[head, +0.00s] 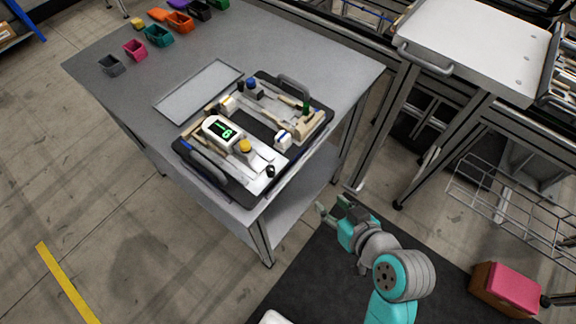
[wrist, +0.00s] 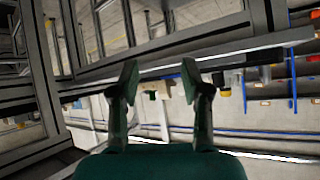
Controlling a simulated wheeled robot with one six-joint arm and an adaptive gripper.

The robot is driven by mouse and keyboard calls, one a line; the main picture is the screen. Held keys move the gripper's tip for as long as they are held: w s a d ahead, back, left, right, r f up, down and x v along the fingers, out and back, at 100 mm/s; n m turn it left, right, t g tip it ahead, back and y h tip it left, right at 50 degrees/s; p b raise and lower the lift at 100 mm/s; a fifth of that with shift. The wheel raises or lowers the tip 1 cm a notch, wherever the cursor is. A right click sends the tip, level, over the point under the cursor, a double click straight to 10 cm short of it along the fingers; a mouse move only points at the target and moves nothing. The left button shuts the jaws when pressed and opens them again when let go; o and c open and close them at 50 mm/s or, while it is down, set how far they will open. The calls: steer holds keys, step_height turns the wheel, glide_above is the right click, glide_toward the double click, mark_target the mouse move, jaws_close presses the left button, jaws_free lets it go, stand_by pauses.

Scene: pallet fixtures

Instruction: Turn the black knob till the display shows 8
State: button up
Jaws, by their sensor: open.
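A pallet fixture (head: 256,128) with a dark base and grey handles lies on the grey table. On its near left part a white display unit (head: 222,131) shows green characters, too small and turned to read surely. A small black knob (head: 270,171) stands at the fixture's near right corner. My gripper (head: 328,211) is off the table's near right side, apart from the fixture and below and right of the knob in the head view. In the wrist view its two fingers (wrist: 159,78) are apart with nothing held. The knob cannot be made out there.
A yellow knob (head: 245,146) sits between display and black knob. A blue knob (head: 252,82) and white block (head: 283,140) are also on the fixture. A flat grey tray (head: 199,91) lies behind it. Small coloured bins (head: 135,50) line the table's far side. A white-topped cart (head: 480,45) stands right.

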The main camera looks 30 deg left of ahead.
mark_target(272, 169)
steer(key=s+a+r+n+g, duration=0.1)
steer(key=a+r+n+g, duration=0.4)
steer(key=a+r+n, duration=0.45)
steer(key=shift+m, duration=0.95)
steer(key=x, duration=0.8)
steer(key=shift+s+a, duration=0.1)
steer(key=shift+a, duration=0.05)
jaws_close()
